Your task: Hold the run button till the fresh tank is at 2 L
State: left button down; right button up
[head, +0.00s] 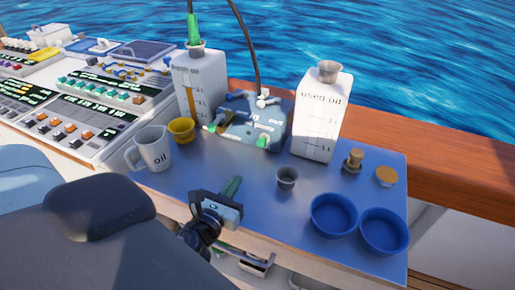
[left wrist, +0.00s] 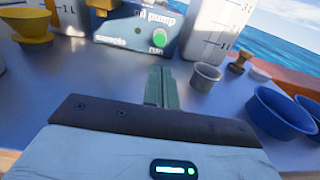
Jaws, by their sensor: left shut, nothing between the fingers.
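The oil pump (head: 255,120) is a blue-grey box at the back of the blue table. In the left wrist view its green run button (left wrist: 160,38) faces me. It also shows in the head view (head: 262,141). The white tank on the left (head: 199,85) has a brown level strip and litre marks; its exact level is too small to read. The used oil tank (head: 320,120) stands right of the pump. My left gripper (head: 232,186) is shut and empty over the table, in front of the button and apart from it. My right gripper does not show.
A white oil jug (head: 152,150) and a yellow funnel (head: 182,130) stand left. A grey cup (head: 287,178) and two blue bowls (head: 333,216) stand right, with a wooden-handled stopper (head: 353,158) behind. The table between gripper and pump is clear.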

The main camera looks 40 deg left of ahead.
aim_at(260, 141)
pick_arm(q)
jog(key=x, duration=1.4)
jog(key=shift+f+p, duration=0.15)
jog(key=shift+p, duration=0.25)
jog(key=shift+w, duration=0.1)
jog(key=shift+x, duration=0.9)
jog(key=shift+w+a+r, duration=0.1)
jog(key=shift+a+r, duration=0.05)
jog(key=shift+r, duration=0.3)
dwell(4.8)
